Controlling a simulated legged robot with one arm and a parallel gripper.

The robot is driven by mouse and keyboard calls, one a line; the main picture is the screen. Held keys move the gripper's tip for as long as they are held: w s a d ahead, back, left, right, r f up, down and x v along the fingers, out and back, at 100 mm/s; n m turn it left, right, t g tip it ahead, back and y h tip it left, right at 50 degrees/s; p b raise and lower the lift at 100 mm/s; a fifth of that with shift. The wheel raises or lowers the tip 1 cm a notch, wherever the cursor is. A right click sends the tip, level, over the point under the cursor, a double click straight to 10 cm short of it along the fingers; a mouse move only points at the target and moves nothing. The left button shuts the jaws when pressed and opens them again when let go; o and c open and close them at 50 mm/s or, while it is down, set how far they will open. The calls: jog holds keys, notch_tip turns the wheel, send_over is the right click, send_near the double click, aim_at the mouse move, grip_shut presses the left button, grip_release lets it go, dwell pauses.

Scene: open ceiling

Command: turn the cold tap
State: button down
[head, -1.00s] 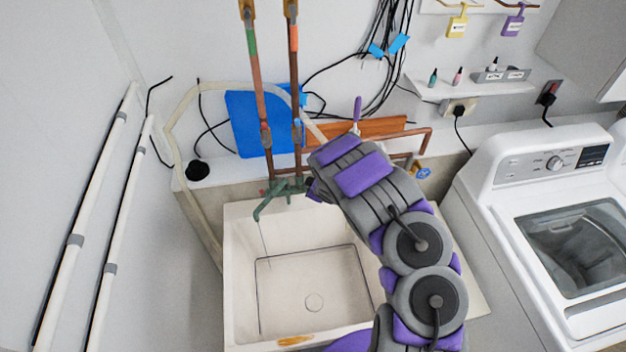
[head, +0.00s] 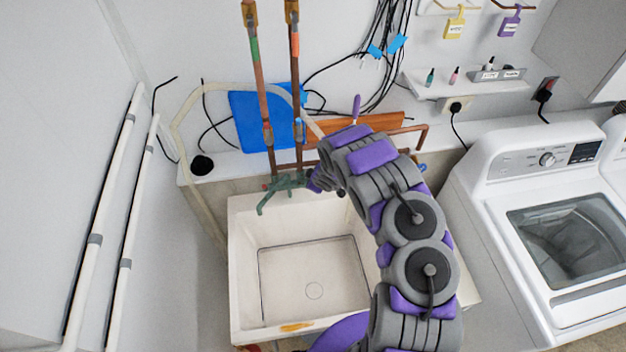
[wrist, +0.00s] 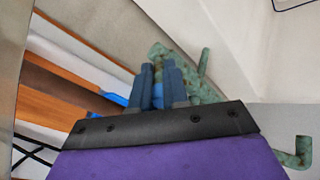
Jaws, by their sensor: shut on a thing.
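The green, weathered faucet (head: 287,188) stands at the back edge of the white sink, with its spout hanging over the basin. It also shows in the wrist view (wrist: 204,88). A small red part (head: 265,186) sits on its left side. My gripper (head: 314,182) is at the faucet's right end, where my arm hides the cold tap in the head view. In the wrist view, my gripper's two dark blue fingers (wrist: 159,78) are shut on the blue cold tap handle (wrist: 158,96). Most of the handle is hidden between them.
The sink basin (head: 312,265) is empty below my arm. Two upright copper pipes (head: 262,100) rise behind the faucet, beside a blue panel (head: 247,122) and an orange-brown board (head: 385,124). A white washing machine (head: 550,210) stands to the right.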

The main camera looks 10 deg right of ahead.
jog(key=c, duration=1.1)
grip_release()
jog(key=shift+r, duration=0.1)
jog(key=v, duration=1.7)
jog(key=shift+b, duration=0.4)
